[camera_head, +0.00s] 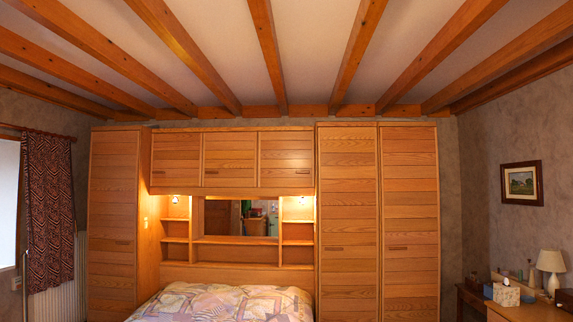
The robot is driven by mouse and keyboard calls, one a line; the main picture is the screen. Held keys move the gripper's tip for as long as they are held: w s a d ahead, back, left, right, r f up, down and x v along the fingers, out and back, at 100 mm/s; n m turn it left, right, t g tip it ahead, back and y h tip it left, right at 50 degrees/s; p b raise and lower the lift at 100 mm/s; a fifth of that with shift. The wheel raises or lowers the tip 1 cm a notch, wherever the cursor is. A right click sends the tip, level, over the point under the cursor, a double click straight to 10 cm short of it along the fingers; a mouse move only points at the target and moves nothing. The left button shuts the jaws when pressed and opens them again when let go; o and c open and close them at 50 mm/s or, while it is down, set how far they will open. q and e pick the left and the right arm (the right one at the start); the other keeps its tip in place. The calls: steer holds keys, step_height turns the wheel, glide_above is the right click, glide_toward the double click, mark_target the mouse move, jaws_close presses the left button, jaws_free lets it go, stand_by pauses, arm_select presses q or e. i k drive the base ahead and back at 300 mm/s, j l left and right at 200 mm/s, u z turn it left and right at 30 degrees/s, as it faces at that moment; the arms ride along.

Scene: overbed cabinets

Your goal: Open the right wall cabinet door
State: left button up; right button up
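A row of three closed wooden wall cabinet doors hangs above the bed. The right wall cabinet door (286,158) is shut and flush with the middle door (230,159) and the left door (176,159). A small handle seems to show near its lower edge, but it is too small to make out well. Neither of my grippers is in view.
A bed (225,303) with a patterned cover stands below the cabinets, in front of a lit shelf unit (237,240). Tall closed wardrobes flank it at the left (112,225) and right (348,225). A desk (530,312) with a lamp (551,265) and tissue box (506,294) is at the lower right.

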mark_target(286, 159)
steer(key=i+l+z, duration=0.8)
steer(key=i, duration=0.3)
steer(key=i+l+z, duration=0.35)
steer(key=i, duration=0.55)
steer(key=i+j+u, duration=0.15)
steer(key=i+u, duration=0.2)
steer(key=i, duration=0.2)
steer(key=i+u, duration=0.35)
steer(key=i, duration=0.2)
steer(key=i+l+u, duration=0.2)
steer(key=i+u, duration=0.2)
steer(key=i, duration=0.15)
steer(key=i+u, duration=0.1)
steer(key=i, duration=1.8)
